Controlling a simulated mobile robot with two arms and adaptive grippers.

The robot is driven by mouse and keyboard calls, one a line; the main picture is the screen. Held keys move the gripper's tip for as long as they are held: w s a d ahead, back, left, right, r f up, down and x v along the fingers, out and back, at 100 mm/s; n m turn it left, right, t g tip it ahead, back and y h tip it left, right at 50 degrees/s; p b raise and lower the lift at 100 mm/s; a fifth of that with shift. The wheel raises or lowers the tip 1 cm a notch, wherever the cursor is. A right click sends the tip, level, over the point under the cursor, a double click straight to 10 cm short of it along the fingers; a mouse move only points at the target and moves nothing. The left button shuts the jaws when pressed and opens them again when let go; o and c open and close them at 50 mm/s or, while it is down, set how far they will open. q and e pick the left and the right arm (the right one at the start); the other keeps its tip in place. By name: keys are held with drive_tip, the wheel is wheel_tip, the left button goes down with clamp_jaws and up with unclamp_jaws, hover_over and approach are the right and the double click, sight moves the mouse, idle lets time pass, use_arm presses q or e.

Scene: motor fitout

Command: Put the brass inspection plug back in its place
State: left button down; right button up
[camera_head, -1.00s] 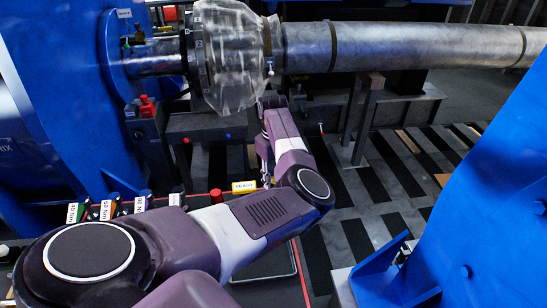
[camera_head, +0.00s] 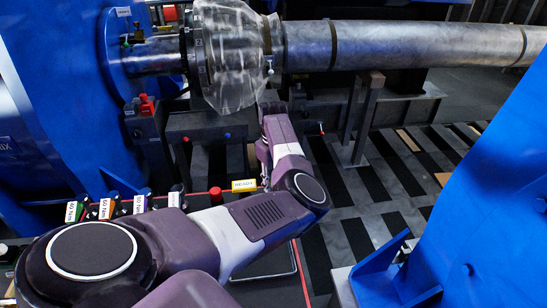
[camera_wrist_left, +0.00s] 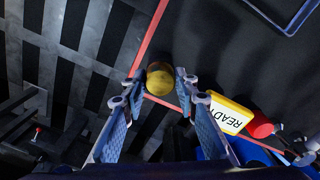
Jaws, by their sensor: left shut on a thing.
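My left gripper (camera_head: 265,178) hangs downward in the head view, below the clear guard and just beyond the yellow READY label. In the left wrist view its two blue fingers (camera_wrist_left: 160,84) are closed around the brass inspection plug (camera_wrist_left: 160,80), which shows as a round yellow-brass end between the fingertips. The plug is held above the dark, red-edged surface. In the head view the arm and fingers hide the plug. I cannot make out the plug's place in either view. My right gripper is in neither view.
A clear guard (camera_head: 228,60) covers the shaft joint, with a long steel shaft (camera_head: 400,47) to its right. A READY label (camera_head: 244,185) and red button (camera_head: 215,195) sit close to my gripper. A blue housing (camera_head: 470,200) stands at right; striped floor lies between.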

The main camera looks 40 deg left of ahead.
use_arm(q)
drive_tip(key=shift+f, duration=0.4)
drive_tip(key=c, duration=1.4)
unclamp_jaws()
drive_tip(key=shift+c, duration=0.2)
wheel_tip(320, 180, up, 12)
